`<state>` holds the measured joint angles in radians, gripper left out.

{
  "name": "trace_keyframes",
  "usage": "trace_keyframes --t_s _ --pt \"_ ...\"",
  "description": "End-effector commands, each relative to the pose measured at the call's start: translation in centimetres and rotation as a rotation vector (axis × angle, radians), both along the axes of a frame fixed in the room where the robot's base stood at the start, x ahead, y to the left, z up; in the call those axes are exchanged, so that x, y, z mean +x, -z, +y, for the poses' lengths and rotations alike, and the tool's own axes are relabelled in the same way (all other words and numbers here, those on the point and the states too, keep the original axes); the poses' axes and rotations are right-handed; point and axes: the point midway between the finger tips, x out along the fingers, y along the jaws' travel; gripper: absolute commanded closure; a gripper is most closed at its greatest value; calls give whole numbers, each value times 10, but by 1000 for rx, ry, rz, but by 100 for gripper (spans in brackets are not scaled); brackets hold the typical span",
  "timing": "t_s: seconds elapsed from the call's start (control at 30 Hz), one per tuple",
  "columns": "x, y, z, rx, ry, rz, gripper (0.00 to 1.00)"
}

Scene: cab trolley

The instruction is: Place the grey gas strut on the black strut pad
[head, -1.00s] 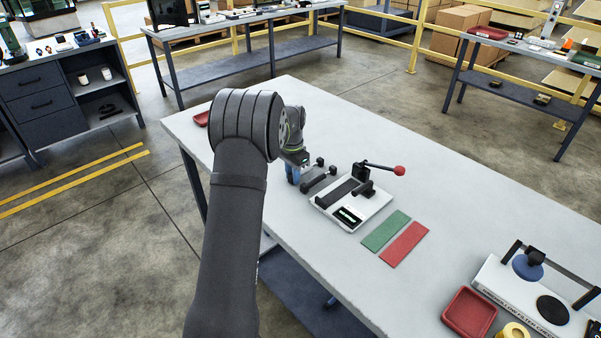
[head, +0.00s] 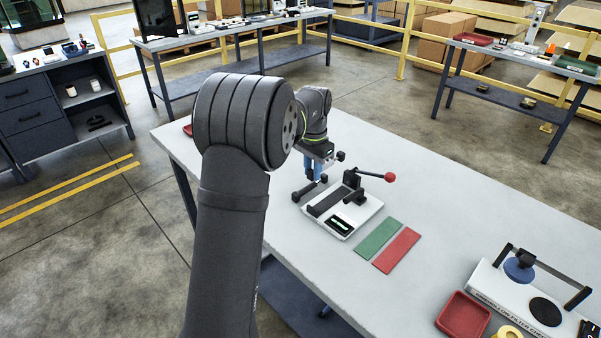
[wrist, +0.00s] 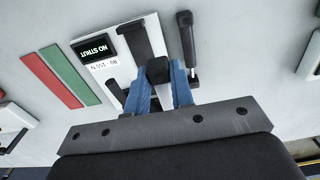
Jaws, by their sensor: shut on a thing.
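My gripper (head: 314,176) is raised just behind the white strut fixture. In the wrist view its blue fingers (wrist: 160,95) are shut on a gas strut, seen nearly end-on, with a black end (wrist: 158,70) and a pale grey rod (wrist: 164,97). Its body is mostly hidden. A second, dark-bodied strut (wrist: 187,45) lies on the table beside the fixture; it also shows in the head view (head: 308,190). The black strut pad (head: 328,200) is a long bare strip on the fixture, also in the wrist view (wrist: 134,40). The fixture's display (wrist: 95,50) reads "NO STRUT".
A clamp lever with a red knob (head: 390,177) reaches right from the fixture. A green mat (head: 378,239) and a red mat (head: 397,250) lie right of it. A red tray (head: 463,314) and a filter fixture (head: 530,295) stand farther right. The table's back right is clear.

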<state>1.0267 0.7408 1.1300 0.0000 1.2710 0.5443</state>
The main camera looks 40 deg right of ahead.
Motion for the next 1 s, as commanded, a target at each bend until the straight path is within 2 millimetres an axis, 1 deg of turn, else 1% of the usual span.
trace_keyframes --t_s 0.17,0.27,0.37,0.5,0.6,0.77,1.0 --pt "-22 -10 4 -2 2 -1 100" --pt "-35 -11 11 -2 4 -1 100" --pt "-40 2 14 1 3 1 100" --pt "-39 29 14 1 3 2 100" --pt "-39 43 13 -1 3 1 100" --pt "-39 54 13 -2 3 0 100" --pt "-39 85 13 -2 3 0 100"
